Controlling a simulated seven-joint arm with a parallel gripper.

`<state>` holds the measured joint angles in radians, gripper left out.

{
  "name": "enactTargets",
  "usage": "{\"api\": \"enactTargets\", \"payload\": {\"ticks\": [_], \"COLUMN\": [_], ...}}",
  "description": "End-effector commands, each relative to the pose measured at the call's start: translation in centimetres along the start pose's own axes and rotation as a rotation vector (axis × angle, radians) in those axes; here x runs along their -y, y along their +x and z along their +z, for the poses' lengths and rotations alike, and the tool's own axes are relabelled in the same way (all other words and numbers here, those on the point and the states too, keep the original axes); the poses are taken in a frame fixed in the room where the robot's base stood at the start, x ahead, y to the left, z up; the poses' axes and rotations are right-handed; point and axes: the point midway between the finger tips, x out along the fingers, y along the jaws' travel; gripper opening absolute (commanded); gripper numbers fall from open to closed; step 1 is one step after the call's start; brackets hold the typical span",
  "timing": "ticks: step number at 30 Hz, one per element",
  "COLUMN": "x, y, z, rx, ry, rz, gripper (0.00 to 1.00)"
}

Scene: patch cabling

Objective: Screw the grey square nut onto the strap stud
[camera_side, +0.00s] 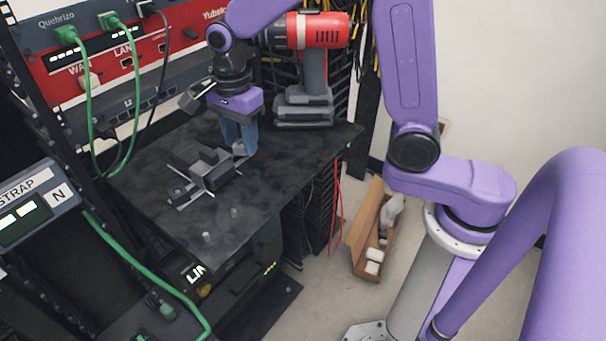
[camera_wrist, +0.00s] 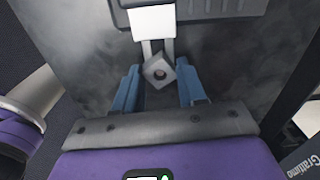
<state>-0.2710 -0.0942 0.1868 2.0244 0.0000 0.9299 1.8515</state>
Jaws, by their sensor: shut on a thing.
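The grey square nut (camera_wrist: 159,71) shows in the wrist view, turned like a diamond, with a round dark centre. My gripper (camera_wrist: 159,72) has its blue fingers on either side of it, shut on the nut. In the side view my gripper (camera_side: 239,150) points down over the far part of the black shelf, just right of a grey bracket (camera_side: 211,171). A pale forked strap piece (camera_wrist: 152,24) lies just beyond the nut in the wrist view. I cannot make out the strap stud under the nut, nor whether they touch.
The black shelf (camera_side: 270,170) carries a red and grey drill (camera_side: 303,100) at the back and small pegs (camera_side: 207,238) near its front. A rack with green cables (camera_side: 90,110) stands at left, above a STRAP display (camera_side: 30,215). The shelf's right part is clear.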

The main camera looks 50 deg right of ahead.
Motion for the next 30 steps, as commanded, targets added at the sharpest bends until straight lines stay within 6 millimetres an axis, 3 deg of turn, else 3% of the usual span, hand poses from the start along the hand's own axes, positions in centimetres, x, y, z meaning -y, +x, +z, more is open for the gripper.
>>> {"api": "enactTargets", "payload": {"ticks": [4,14,30], "x": [-0.03,-0.03,-0.05], "y": [0.07,0.1,0.16], "z": [-0.02,-0.03,-0.05], "rx": [-0.001,-0.001,-0.002], "ry": [0.082,0.103,0.722], "rz": [0.001,0.002,0.002], "gripper": [0.07,0.07,0.06]}}
